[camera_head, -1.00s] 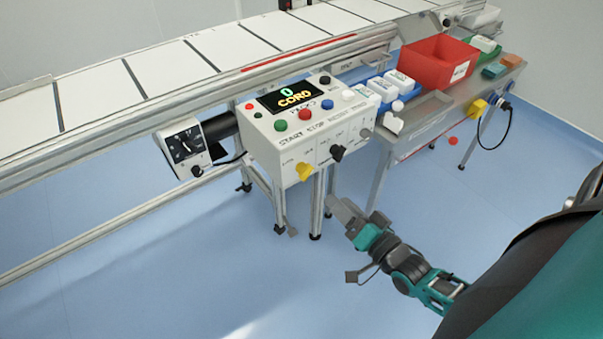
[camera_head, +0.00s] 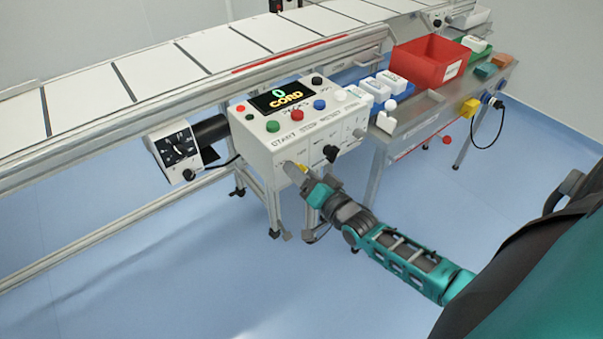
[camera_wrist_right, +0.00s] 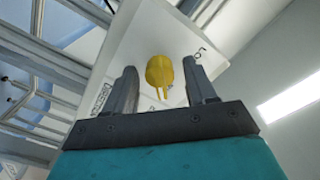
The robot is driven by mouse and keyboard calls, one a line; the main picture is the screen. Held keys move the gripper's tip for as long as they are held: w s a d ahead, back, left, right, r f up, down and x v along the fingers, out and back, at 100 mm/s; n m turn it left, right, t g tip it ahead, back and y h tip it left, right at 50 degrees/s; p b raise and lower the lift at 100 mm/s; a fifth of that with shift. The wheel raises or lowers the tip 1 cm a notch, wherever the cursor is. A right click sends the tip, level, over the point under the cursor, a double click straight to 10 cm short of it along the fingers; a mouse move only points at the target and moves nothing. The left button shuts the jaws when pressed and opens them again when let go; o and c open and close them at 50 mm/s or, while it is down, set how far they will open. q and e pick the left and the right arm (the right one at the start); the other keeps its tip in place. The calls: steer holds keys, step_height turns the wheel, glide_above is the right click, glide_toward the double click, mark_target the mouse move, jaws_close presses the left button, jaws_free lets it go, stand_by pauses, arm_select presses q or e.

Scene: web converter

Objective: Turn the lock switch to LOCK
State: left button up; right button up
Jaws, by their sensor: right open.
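A white control box (camera_head: 290,130) stands by the conveyor, with a display reading "0 CORD" and several coloured buttons on top. Its front face carries several switches. A yellow switch knob (camera_wrist_right: 160,73) shows in the right wrist view, between and beyond the two open fingers of my right gripper (camera_wrist_right: 160,88), which hold nothing. In the head view my right gripper (camera_head: 293,170) is at the left part of the box front and hides most of the yellow knob. A black knob (camera_head: 330,153) sits to its right. My left gripper is not in view.
The conveyor (camera_head: 130,95) runs behind the box. A side table at the right holds a red bin (camera_head: 430,62) and white bottles in a blue tray (camera_head: 372,90). The floor in front is clear.

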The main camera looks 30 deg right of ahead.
steer(key=shift+c, duration=0.5)
steer(key=c, duration=0.9)
steer(key=shift+c, duration=0.2)
